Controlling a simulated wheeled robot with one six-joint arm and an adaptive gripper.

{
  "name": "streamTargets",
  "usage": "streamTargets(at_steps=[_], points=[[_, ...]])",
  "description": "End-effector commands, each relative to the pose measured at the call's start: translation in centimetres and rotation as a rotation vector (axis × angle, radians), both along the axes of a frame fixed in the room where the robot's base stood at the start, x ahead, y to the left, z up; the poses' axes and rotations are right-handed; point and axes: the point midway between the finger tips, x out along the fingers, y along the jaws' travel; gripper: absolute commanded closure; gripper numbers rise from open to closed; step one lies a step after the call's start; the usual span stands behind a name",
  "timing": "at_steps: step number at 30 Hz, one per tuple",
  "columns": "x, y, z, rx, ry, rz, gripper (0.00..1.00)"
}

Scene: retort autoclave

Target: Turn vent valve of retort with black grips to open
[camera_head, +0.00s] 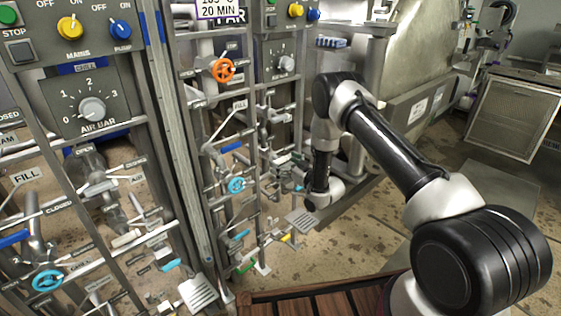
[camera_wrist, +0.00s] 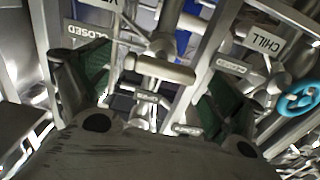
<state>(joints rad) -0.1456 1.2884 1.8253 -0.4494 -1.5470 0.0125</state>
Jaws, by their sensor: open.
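In the wrist view, my gripper (camera_wrist: 152,90) is open, with a green-padded finger at left and another at right. A pale, rounded valve handle (camera_wrist: 165,68) lies crosswise between and beyond the fingers, apart from both as far as I can tell. A tag reading CLOSED (camera_wrist: 88,33) is at its upper left, and a partly cut-off tag starting with V (camera_wrist: 112,4) is at the top. In the head view, my arm reaches down to the farther panel's pipework. The fingers are too small there to make out, and black grips cannot be identified.
A CHILL tag (camera_wrist: 264,38) and a blue handwheel (camera_wrist: 298,98) are at right in the wrist view. The head view shows an orange handwheel (camera_head: 223,70), upright frame bars, a nearer control panel (camera_head: 90,100) and a wooden slatted surface (camera_head: 320,303). Open floor lies at right.

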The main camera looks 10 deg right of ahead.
Motion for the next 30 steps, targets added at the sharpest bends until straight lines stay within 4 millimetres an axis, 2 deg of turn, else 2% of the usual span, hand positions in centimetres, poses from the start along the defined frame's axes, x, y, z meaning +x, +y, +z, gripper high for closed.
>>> streamTargets(at_steps=[6, 14, 22, 30], points=[[1.7, 1.2, 0.0, 0.0, 0.0, 0.0, 0.07], [1.9, 1.2, 0.0, -0.001, 0.001, -0.001, 0.07], [1.9, 1.2, 0.0, -0.001, 0.001, -0.001, 0.53], [1.8, 1.2, 0.0, -0.019, -0.012, 0.0, 0.53]])
